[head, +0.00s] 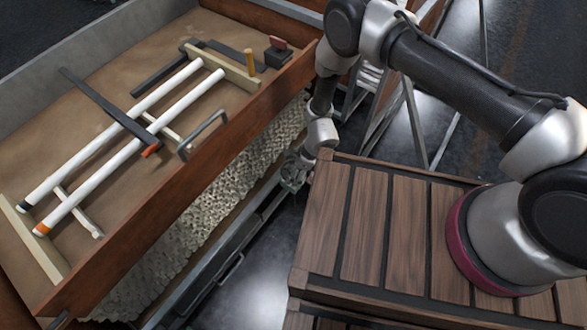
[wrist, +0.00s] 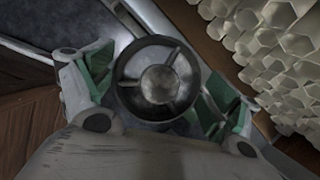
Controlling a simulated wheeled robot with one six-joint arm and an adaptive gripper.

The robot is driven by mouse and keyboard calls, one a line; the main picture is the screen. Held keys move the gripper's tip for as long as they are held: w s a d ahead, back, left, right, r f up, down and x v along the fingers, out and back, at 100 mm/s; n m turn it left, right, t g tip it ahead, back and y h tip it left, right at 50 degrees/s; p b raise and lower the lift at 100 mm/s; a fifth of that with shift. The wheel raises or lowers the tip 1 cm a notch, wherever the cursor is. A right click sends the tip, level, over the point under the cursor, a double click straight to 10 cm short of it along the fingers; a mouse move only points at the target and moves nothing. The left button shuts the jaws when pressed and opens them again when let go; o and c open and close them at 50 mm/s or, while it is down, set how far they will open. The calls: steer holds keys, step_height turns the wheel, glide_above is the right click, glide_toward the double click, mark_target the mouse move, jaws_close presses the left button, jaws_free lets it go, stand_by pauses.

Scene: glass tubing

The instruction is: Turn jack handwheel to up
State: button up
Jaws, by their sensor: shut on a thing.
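The jack handwheel (wrist: 160,84) is a dark round wheel with a grey hub and spokes, in the middle of the wrist view. My gripper (wrist: 157,80) is shut on it, with one green-padded finger at its left and one at its right. In the head view my gripper (head: 291,177) is low between the workbench and the wooden platform. The handwheel is not clearly visible there, hidden by the gripper and arm. The jack's body is mostly out of sight, and I cannot tell the wheel's turn position.
A wooden-sided bench tray (head: 190,195) at the left holds two white tubes (head: 130,150) on supports. Stacked pale tube ends (wrist: 275,45) are close to the right of the wheel. The slatted wooden platform (head: 340,215) is close on the right in the head view.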

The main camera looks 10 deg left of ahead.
steer(key=shift+n+g, duration=0.3)
steer(key=shift+n, duration=0.6)
steer(key=o, duration=0.8)
steer(key=v, duration=1.2)
